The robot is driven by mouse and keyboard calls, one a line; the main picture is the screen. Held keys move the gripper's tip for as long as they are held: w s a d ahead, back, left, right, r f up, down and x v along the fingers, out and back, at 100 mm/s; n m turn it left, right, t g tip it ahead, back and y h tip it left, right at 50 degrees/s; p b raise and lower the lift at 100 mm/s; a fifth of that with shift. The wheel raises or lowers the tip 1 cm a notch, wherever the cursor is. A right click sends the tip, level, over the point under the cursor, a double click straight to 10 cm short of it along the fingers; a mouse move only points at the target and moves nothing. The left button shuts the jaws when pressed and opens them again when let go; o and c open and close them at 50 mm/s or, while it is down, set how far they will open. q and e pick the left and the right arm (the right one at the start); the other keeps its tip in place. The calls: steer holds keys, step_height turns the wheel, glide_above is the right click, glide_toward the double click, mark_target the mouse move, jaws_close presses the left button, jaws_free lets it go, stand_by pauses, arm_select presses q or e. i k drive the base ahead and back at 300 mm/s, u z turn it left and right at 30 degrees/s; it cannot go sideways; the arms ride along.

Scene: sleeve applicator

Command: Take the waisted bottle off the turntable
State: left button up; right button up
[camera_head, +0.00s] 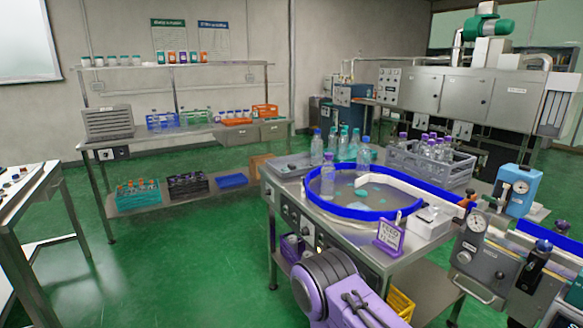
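The turntable (316,202) is a round grey disc with a bright blue rim, set on a steel bench. A clear bottle with a purple cap (327,177) stands upright at its left side. Another clear bottle with a blue cap (363,155) stands upright at its back edge. At this size I cannot tell which bottle is waisted. Small teal pieces (361,193) lie on the disc. I make out neither of my grippers in this view.
More capped bottles stand behind the turntable, beside a grey crate (458,178) of purple-capped bottles. A white guide rail, a purple sign (389,237) and a gauge machine (492,262) border its right side.

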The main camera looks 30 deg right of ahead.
mark_target(328, 170)
steer(key=i, duration=1.65)
steer(key=z, duration=1.8)
